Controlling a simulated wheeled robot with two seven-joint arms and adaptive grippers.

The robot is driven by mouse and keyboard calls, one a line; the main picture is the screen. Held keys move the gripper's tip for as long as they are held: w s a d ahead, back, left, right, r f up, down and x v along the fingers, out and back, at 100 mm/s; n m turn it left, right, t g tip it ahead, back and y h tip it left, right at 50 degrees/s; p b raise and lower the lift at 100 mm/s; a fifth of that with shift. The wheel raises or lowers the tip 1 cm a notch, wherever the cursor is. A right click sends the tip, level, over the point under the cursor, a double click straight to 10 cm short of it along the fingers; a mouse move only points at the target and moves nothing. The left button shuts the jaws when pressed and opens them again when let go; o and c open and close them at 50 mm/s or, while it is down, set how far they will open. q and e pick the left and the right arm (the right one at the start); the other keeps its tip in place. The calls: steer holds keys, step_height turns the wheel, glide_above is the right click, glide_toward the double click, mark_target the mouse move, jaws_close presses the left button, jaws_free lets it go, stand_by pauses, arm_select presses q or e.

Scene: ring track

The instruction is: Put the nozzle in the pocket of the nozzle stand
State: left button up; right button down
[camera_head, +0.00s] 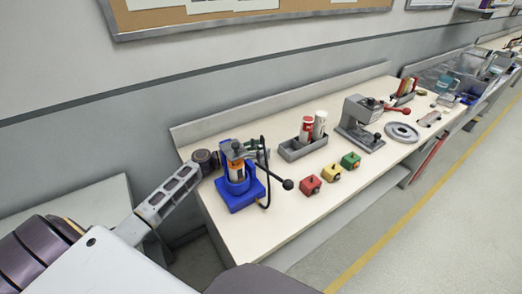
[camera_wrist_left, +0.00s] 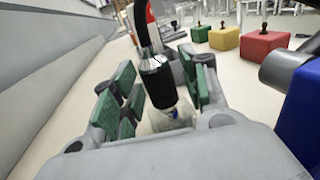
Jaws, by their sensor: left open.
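My left gripper (camera_head: 257,150) is behind the blue stand (camera_head: 236,196) with the orange cylinder at the near end of the bench, which partly hides it. In the left wrist view its green-padded fingers (camera_wrist_left: 160,82) are open. Between them stands a black and silver piece, apparently the nozzle (camera_wrist_left: 159,84), with a dark hose rising from it. The pads show gaps on both sides of it. Its clear lower end is partly hidden by the gripper body. Part of the blue stand (camera_wrist_left: 303,115) shows at the right edge. The pocket cannot be made out. My right gripper is out of view.
Red (camera_head: 310,185), yellow (camera_head: 331,172) and green (camera_head: 350,160) blocks sit in a row right of the stand. A grey tray (camera_head: 290,153) with bottles is behind them. A black-knobbed lever (camera_head: 287,184) juts right from the stand. A grey press (camera_head: 357,128) stands farther along.

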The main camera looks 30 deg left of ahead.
arm_select(q)
steer(key=shift+r, duration=0.65)
steer(key=shift+s+a+f, duration=0.1)
steer(key=shift+s+a, duration=0.05)
steer(key=shift+s, duration=0.05)
steer(key=shift+s+a, duration=0.25)
steer(key=shift+a, duration=0.05)
steer(key=v, duration=0.4)
steer(key=shift+s+a, duration=0.1)
steer(key=v, duration=0.4)
steer(key=shift+s+a, duration=0.25)
steer(key=shift+v, duration=0.75)
steer(key=shift+s, duration=0.1)
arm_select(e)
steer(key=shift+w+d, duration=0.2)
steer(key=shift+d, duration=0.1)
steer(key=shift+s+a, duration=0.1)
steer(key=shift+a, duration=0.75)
